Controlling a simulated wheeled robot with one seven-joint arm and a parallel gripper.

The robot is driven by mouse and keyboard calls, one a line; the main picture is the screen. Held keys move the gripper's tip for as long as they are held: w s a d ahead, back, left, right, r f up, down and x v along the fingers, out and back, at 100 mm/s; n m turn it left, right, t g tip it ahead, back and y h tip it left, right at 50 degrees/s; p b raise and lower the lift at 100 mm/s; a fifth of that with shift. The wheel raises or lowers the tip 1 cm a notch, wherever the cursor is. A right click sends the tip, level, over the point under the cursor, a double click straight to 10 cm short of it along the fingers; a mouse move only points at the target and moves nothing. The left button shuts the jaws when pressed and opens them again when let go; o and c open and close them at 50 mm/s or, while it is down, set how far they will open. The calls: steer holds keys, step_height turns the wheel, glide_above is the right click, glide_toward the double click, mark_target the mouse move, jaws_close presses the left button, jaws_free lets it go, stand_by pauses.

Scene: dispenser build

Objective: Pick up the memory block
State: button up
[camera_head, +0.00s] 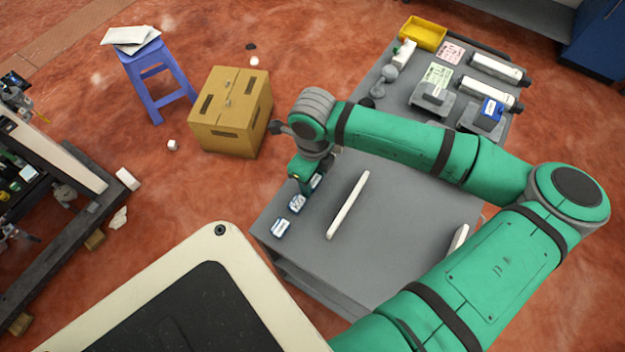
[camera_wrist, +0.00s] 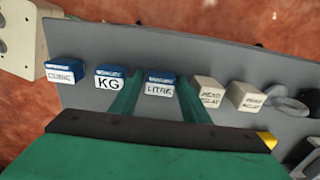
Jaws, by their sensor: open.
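Small blocks with blue tops and white labelled faces stand in a row on the grey table (camera_head: 385,205). In the wrist view their labels look like CUBIC (camera_wrist: 65,71), KG (camera_wrist: 108,77) and LITRE (camera_wrist: 160,82). Two cream blocks (camera_wrist: 210,92) (camera_wrist: 246,96) stand to the right, with small print I cannot read surely. No label clearly reads "memory", so I cannot tell which block is the memory block. My gripper (camera_wrist: 158,79) is open, its two green fingers pointing toward the LITRE block, one on each side in the picture. In the head view my gripper (camera_head: 308,186) is over the table's left edge, partly hiding a block.
A white bar (camera_head: 347,205) lies on the table. At the back are a yellow tray (camera_head: 424,33), white cylinders (camera_head: 489,93) and a blue block (camera_head: 491,110) on a grey holder. A cardboard box (camera_head: 232,110) and blue stool (camera_head: 157,75) stand on the floor beyond.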

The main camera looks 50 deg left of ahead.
steer(key=shift+c, duration=0.7)
steer(key=c, duration=0.8)
steer(key=shift+r, duration=0.1)
